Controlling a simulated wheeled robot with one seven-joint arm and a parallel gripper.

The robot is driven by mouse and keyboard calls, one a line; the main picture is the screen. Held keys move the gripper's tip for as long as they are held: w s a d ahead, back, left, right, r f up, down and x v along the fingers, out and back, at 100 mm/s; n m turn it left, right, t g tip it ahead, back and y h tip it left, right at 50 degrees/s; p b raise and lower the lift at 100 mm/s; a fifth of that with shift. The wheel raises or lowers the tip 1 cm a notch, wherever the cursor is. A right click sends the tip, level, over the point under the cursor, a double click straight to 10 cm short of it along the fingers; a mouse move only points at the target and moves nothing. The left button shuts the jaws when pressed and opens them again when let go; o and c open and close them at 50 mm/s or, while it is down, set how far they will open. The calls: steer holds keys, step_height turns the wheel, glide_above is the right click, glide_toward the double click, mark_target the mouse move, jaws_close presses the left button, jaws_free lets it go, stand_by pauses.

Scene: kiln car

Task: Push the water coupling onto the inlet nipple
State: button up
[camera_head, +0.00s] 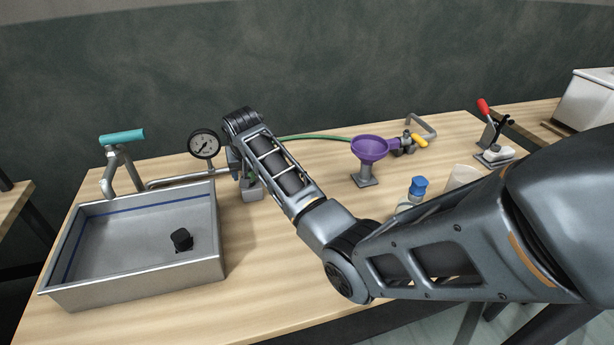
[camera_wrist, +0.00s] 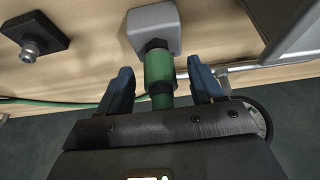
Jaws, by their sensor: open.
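The green water coupling (camera_wrist: 159,70) shows in the wrist view between the two blue fingers of my gripper (camera_wrist: 159,66). The gripper is open, with a gap on both sides of the coupling. The coupling's dark end meets a grey block (camera_wrist: 153,22); whether it is seated there I cannot tell. The block also shows beside the basin in the head view (camera_head: 252,191). A metal nipple (camera_wrist: 30,48) on a black square plate stands apart at the upper left of the wrist view; it looks like the inlet nipple.
A steel basin (camera_head: 130,284) with a teal-handled tap (camera_head: 121,136) stands at the left. A pressure gauge (camera_head: 204,144) is close to my gripper. A green hose (camera_head: 318,137) runs behind toward the purple funnel (camera_head: 369,149). A blue-capped bottle (camera_head: 418,187) stands near my arm.

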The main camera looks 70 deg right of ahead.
steer(key=shift+r, duration=0.1)
stand_by(0.4)
steer(key=shift+p+v, duration=0.7)
steer(key=shift+v, duration=3.25)
steer(key=shift+r, duration=0.1)
steer(key=b+v, duration=0.1)
steer(key=v, duration=0.6)
steer(key=shift+r, duration=0.25)
steer(key=shift+a, duration=0.15)
